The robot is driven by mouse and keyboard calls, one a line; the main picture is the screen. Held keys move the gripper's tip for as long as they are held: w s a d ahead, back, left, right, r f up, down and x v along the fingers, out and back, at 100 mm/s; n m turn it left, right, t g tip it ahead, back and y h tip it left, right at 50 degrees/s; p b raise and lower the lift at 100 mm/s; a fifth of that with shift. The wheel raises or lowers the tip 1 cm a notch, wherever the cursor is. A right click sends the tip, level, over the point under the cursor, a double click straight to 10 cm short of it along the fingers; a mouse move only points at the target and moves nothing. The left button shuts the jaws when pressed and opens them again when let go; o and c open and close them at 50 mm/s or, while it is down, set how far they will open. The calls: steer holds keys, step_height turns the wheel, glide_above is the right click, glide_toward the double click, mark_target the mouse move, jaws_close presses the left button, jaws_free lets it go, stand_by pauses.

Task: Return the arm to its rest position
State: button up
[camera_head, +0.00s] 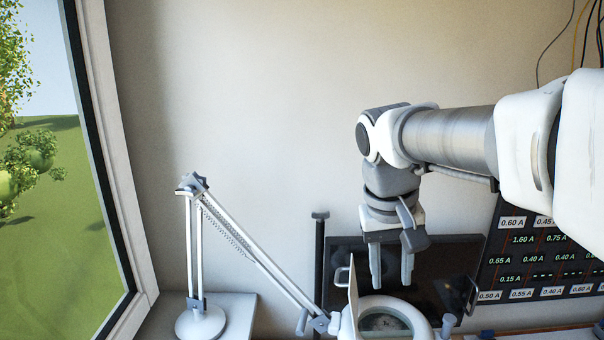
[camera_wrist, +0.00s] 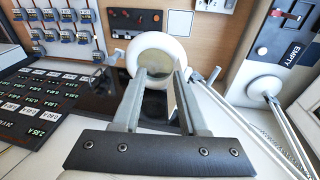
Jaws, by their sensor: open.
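My gripper (camera_head: 391,282) hangs fingers-down from my arm, which reaches in from the right side of the head view. Its two fingers are apart with nothing visible between them. In the wrist view the fingers of my gripper (camera_wrist: 160,78) point toward a round white lamp head with a glassy centre (camera_wrist: 182,47). In the head view this lamp head (camera_head: 421,318) shows at the bottom edge, below the fingertips. I cannot tell the exact gap between them.
A jointed lamp arm (camera_head: 250,245) rises from a round base (camera_head: 200,322) at left. A dark screen (camera_head: 455,275) stands behind my gripper. A panel with current readouts (camera_head: 540,262) is at right, also in the wrist view (camera_wrist: 45,100).

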steer(key=s+f+t+y, duration=0.1)
steer(key=s+f+t, duration=0.3)
steer(key=s, duration=0.9)
steer(key=shift+d+f+y, duration=0.2)
steer(key=shift+f+y, duration=0.2)
steer(key=shift+f, duration=0.1)
steer(key=shift+d, duration=0.15)
stand_by(0.9)
